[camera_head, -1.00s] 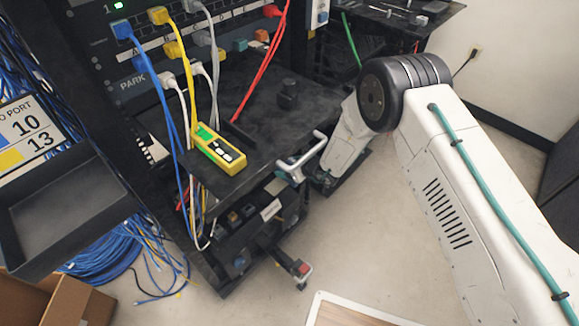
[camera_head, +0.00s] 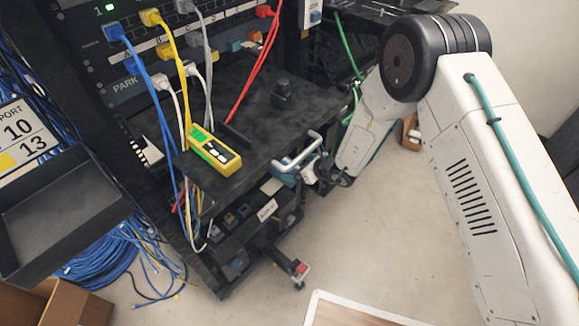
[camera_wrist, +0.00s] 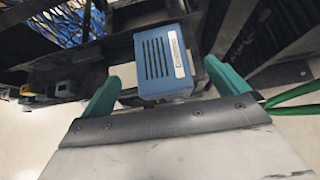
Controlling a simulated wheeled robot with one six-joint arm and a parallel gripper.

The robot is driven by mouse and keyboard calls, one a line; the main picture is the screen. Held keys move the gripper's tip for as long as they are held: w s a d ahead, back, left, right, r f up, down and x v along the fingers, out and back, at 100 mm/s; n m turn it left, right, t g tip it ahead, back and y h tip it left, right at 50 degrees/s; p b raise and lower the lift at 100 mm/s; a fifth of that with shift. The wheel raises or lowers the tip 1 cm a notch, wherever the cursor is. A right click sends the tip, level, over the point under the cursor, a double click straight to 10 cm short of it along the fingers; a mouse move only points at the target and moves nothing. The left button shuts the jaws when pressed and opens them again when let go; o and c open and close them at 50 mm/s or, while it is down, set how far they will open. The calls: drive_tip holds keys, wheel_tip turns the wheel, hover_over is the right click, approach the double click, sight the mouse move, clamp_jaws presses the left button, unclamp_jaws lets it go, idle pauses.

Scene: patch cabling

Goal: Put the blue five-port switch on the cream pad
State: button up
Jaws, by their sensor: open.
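A blue vented box with a white label, which looks like the five-port switch (camera_wrist: 155,62), is in the middle of the wrist view. My gripper (camera_wrist: 161,73) has its teal fingers apart, one on each side of the box. I cannot tell whether either finger touches it. In the head view my white arm comes down from the right to beside the black shelf, and its fingers are not clear there. I cannot make out the cream pad with certainty in either view.
A black shelf (camera_head: 255,110) in front of the rack carries a yellow tester (camera_head: 214,153). Blue, yellow, white and red cables hang from the rack's panel. Open floor (camera_head: 390,240) lies below.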

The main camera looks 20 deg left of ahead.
drive_tip(key=shift+v, duration=2)
